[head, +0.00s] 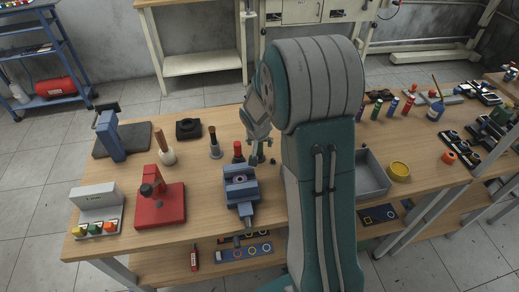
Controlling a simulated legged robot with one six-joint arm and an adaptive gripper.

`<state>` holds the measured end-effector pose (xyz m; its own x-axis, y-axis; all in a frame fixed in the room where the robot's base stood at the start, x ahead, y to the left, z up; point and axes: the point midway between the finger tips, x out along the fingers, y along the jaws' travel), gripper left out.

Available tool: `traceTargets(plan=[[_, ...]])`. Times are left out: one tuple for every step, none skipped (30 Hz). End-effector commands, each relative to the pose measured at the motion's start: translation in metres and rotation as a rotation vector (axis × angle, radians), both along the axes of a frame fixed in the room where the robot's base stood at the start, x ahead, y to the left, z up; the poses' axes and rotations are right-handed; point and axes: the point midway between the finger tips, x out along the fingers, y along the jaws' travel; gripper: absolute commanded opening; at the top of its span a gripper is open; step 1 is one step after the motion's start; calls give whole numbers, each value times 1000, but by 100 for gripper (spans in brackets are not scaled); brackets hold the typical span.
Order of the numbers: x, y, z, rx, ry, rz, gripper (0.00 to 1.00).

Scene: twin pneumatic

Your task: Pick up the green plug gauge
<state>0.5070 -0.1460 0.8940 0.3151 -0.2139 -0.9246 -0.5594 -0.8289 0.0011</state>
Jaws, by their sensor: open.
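Several small upright coloured cylinders stand at the right of my arm on the wooden bench. One of them is green (376,109) and looks like the green plug gauge, though it is too small to be sure. My gripper (261,158) hangs low over the bench left of my arm, just right of a red-topped upright tool (238,152) and behind the blue vise (240,187). It is open, with nothing visible between its fingers. It is well to the left of the green cylinder. My arm hides part of the bench between them.
A red press (159,204), a wooden-handled tool (166,150), a dark-handled tool (215,146) and a blue device (110,137) stand at the left. A grey tray (374,184) and yellow ring (399,171) lie right of my arm. Bare wood shows at the front left.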

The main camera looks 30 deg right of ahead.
Motion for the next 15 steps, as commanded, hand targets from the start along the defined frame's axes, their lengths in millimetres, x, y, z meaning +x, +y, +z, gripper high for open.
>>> traceTargets(plan=[[1,-1,-3,0,0,0,73],[1,-1,-4,0,0,0,73],[2,-1,-5,0,0,0,73],[2,-2,-6,0,-1,-1,73],[2,-2,-6,0,-1,-1,73],[2,-1,-5,0,-1,-1,73],[2,-1,-5,0,-1,-1,73],[2,-1,-5,0,-1,-1,73],[2,-1,-5,0,-1,-1,68],[2,-1,-5,0,-1,-1,55],[2,-1,-5,0,-1,-1,41],[2,-1,-5,0,-1,-1,24],[2,-1,-5,0,-1,-1,10],[2,-1,-5,0,-1,-1,0],[2,-1,-5,0,-1,-1,0]])
